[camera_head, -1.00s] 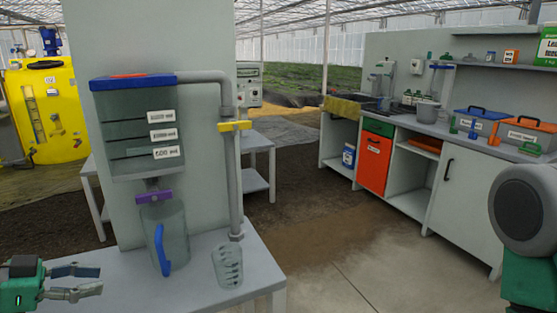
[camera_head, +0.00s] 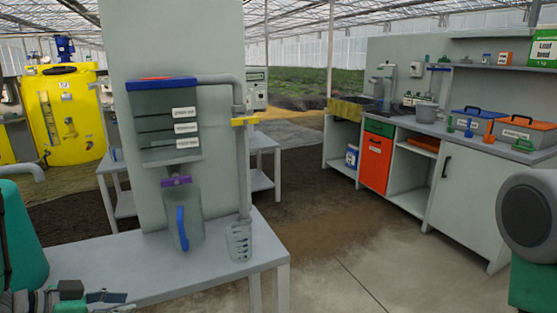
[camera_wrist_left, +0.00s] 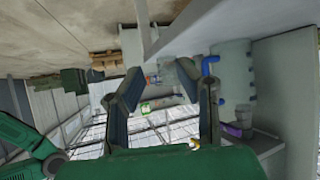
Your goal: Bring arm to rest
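My left gripper (camera_head: 106,301) is low at the bottom left of the head view, in front of the bench's near edge and partly cut off by the frame. In the left wrist view my left gripper (camera_wrist_left: 168,88) has its two dark fingers spread apart, with nothing held between them. My green left arm (camera_head: 20,240) shows at the left edge of the head view. My right gripper is out of view; only a dark and green part of my right arm (camera_head: 530,215) shows at the right edge.
A grey bench (camera_head: 130,280) holds a clear jug (camera_head: 196,215) with a blue handle and a beaker (camera_head: 239,243). A dosing tank (camera_head: 150,105) with a purple valve (camera_head: 176,181) and a yellow valve (camera_head: 245,121) is above. Open floor (camera_head: 350,255) lies to the right.

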